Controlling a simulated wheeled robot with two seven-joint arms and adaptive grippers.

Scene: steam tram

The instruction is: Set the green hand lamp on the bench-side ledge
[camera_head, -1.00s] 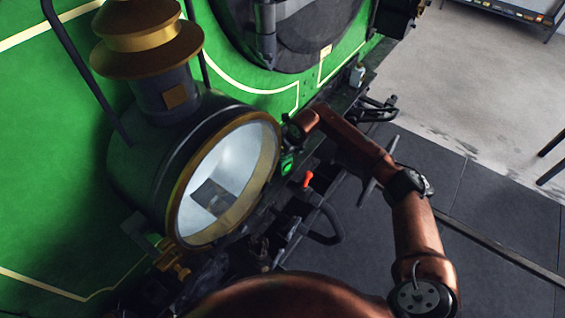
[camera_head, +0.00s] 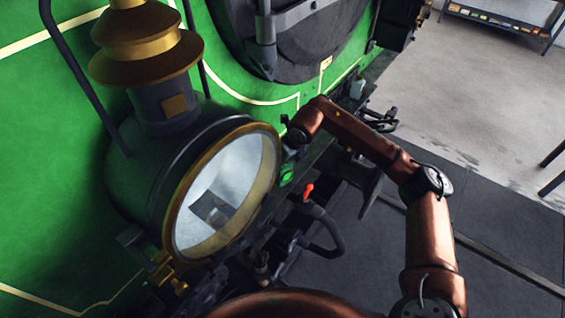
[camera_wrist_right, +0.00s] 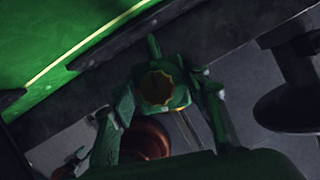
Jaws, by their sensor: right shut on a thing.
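The green hand lamp (camera_wrist_right: 157,87) shows in the right wrist view as a green body with a brass, scalloped top. It stands between the two fingers of my right gripper (camera_wrist_right: 160,105), which is shut on it. In the head view the lamp's glowing green lens (camera_head: 287,175) shows just right of the big headlamp, below my right wrist. My right gripper (camera_head: 291,150) is mostly hidden there by dark parts and the headlamp rim. I cannot pick out the bench-side ledge with certainty. My left gripper is not in view.
The big brass-rimmed headlamp (camera_head: 225,190) stands close left of the lamp. A red-tipped handle (camera_head: 307,190) and dark hoses lie just below right. A small pale bottle (camera_head: 357,89) stands on the tram's dark front edge. A bench (camera_head: 500,22) with small items is far off, top right.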

